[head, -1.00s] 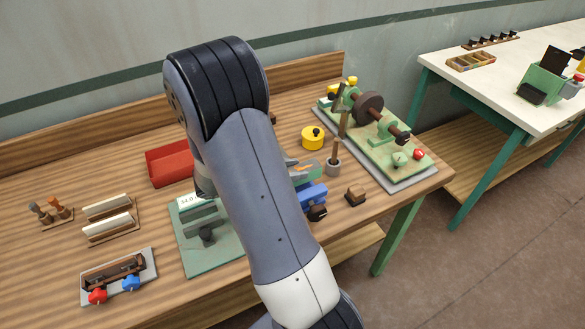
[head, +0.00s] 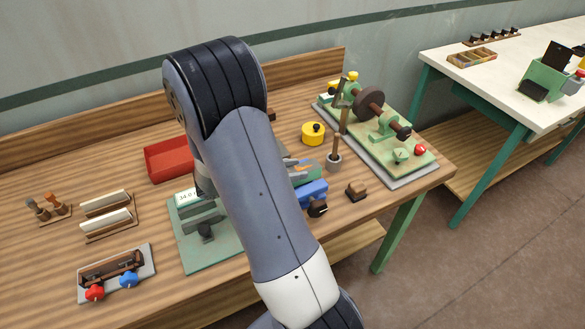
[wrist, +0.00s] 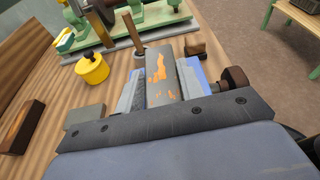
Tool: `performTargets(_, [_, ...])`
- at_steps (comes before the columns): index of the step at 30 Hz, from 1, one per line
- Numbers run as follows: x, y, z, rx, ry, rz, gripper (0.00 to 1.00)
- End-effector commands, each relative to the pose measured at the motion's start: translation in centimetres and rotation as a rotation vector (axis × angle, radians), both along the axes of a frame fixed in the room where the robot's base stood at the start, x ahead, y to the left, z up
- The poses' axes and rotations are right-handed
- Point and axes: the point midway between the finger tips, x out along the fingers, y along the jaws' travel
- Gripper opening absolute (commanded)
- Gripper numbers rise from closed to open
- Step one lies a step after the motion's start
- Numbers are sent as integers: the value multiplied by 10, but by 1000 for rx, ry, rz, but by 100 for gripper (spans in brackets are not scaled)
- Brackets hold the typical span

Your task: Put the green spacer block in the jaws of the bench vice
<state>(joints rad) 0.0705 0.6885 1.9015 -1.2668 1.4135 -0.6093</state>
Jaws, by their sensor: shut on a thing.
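The blue bench vice (head: 312,193) stands near the front edge of the wooden bench, partly hidden by my arm. In the wrist view its blue body (wrist: 202,72) and dark round handle end (wrist: 234,79) show beyond my gripper (wrist: 163,88). My gripper is shut and sits over the vice. A grey strip with orange patches (wrist: 160,72) shows in line with the vice's jaws. The green spacer block is in my grip but mostly hidden, and I cannot make out its outline. I cannot tell whether it touches the jaws.
A yellow lidded pot (head: 313,133) and a grey cup with a wooden handle (head: 333,159) stand behind the vice. A small brown block (head: 356,192) is at its right. A green machine (head: 385,140) fills the right end. A red tray (head: 169,160) lies left of my arm.

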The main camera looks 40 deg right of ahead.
Motion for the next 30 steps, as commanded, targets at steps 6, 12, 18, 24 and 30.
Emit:
performTargets(6, [0,0,-5,-2,0,0,0])
performTargets(12, [0,0,-10,-2,0,0,0])
performTargets(18, [0,0,-15,-2,-1,0,0])
performTargets(24, [0,0,-17,-2,-1,0,39])
performTargets(30, [0,0,-17,-1,-1,0,56])
